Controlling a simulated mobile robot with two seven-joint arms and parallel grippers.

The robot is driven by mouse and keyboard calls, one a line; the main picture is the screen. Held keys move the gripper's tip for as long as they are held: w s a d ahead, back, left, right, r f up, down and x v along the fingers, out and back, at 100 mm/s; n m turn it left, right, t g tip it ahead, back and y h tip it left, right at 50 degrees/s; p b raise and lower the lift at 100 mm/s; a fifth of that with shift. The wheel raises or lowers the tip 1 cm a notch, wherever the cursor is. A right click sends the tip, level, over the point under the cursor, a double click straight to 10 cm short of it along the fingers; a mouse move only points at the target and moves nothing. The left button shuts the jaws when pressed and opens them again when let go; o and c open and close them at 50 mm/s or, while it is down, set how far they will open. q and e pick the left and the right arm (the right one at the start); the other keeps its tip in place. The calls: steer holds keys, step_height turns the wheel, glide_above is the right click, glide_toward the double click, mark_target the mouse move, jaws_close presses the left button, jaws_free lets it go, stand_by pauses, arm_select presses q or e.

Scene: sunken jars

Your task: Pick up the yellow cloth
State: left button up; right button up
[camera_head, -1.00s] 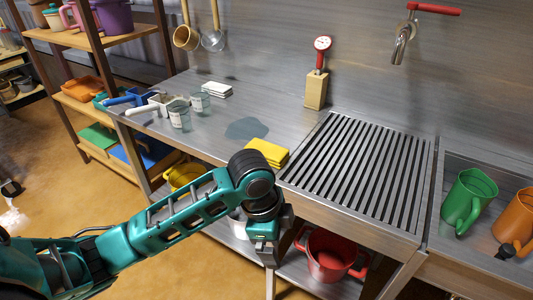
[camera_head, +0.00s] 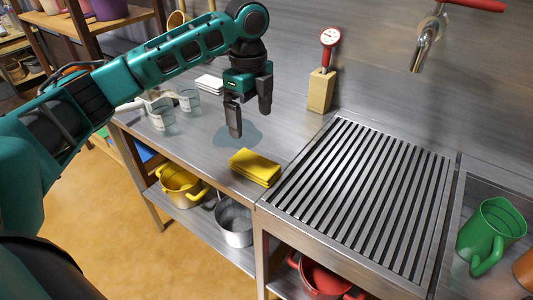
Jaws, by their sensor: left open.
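The yellow cloth (camera_head: 255,167) lies folded on the steel counter (camera_head: 205,150), near its front edge and just left of the slatted drain rack. My left gripper (camera_head: 250,120) points down above the counter, behind the cloth and a little to its left in the picture. Its two fingers are apart with nothing between them. It does not touch the cloth. My right gripper is not in view.
A slatted drain rack (camera_head: 355,195) lies right of the cloth. A thermometer in a wooden block (camera_head: 321,90) stands behind. Glass jars (camera_head: 163,118) and white folded cloths (camera_head: 209,83) are at left. A wet patch (camera_head: 238,138) lies under my gripper. A green jug (camera_head: 492,235) is at right.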

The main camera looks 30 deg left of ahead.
arm_select(q)
glide_above(255, 162)
steer(key=f, duration=0.7)
steer(key=shift+s+a+f+b, duration=0.15)
steer(key=shift+a+b, duration=0.1)
steer(key=shift+b, duration=0.15)
step_height(255, 162, down, 5)
steer(key=shift+d+r, duration=0.15)
steer(key=shift+f, duration=0.35)
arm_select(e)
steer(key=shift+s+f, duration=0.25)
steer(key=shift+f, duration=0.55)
arm_select(q)
steer(key=c, duration=1.2)
steer(key=shift+o, duration=0.2)
step_height(255, 162, up, 20)
steer(key=p, duration=0.1)
steer(key=shift+p, duration=0.35)
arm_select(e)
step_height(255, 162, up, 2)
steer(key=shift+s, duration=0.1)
